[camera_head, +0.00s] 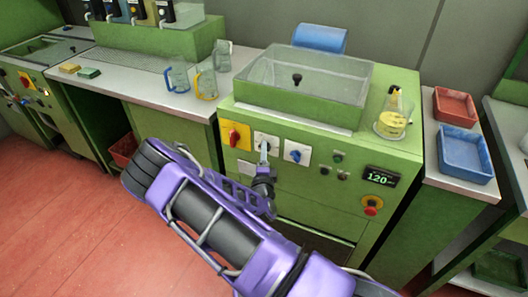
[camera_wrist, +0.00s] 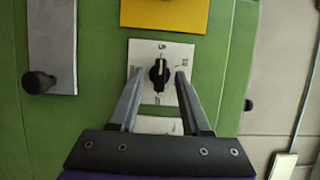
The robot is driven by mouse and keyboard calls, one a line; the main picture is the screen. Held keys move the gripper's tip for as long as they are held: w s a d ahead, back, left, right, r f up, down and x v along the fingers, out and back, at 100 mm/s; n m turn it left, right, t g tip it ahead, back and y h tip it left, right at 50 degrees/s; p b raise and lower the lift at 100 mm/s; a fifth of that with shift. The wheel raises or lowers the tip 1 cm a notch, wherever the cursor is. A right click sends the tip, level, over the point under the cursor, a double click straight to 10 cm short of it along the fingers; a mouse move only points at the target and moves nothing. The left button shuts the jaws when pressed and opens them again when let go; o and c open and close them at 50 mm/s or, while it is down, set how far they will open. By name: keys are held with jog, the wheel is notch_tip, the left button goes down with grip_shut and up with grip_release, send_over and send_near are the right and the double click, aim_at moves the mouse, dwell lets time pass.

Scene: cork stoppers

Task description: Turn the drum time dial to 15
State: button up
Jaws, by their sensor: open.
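A black dial (camera_wrist: 158,73) with a pale pointer line sits on a square white plate (camera_wrist: 143,52) in the wrist view. The line points roughly up in that picture. The small marks around it are too blurred to read, so I cannot confirm its name. My gripper (camera_wrist: 155,78) is open, one finger on each side of the dial, with gaps visible in the picture. Whether the fingertips reach the knob's depth I cannot tell. In the head view my gripper (camera_head: 264,150) is in front of the middle white plate (camera_head: 266,138) and hides most of its dial.
A yellow plate with a red knob (camera_head: 234,136) is to the left, a white plate with a blue knob (camera_head: 297,154) to the right. Small buttons, a display (camera_head: 381,177) reading 120 and a red stop button (camera_head: 371,205) are farther right. A clear tank (camera_head: 305,85) is above.

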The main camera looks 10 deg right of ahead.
jog(key=shift+w+d, duration=0.1)
jog(key=shift+w, duration=0.35)
grip_shut()
jog(key=shift+w+a+f+m+g+h+b, duration=0.3)
jog(key=shift+m+h+b, duration=1.25)
jog(key=shift+m, duration=3.6)
jog(key=shift+s+d+r+m+g+h+b, duration=0.15)
jog(key=shift+m+g+h+b, duration=0.5)
jog(key=shift+m+h, duration=3.05)
jog(key=shift+w+a+f+m+g+h+b, duration=0.2)
jog(key=shift+m+h+b, duration=0.7)
jog(key=shift+m, duration=5.65)
jog(key=shift+s+r+g+y+b, duration=0.1)
jog(key=shift+g+y+b, duration=0.15)
jog(key=shift+b, duration=0.15)
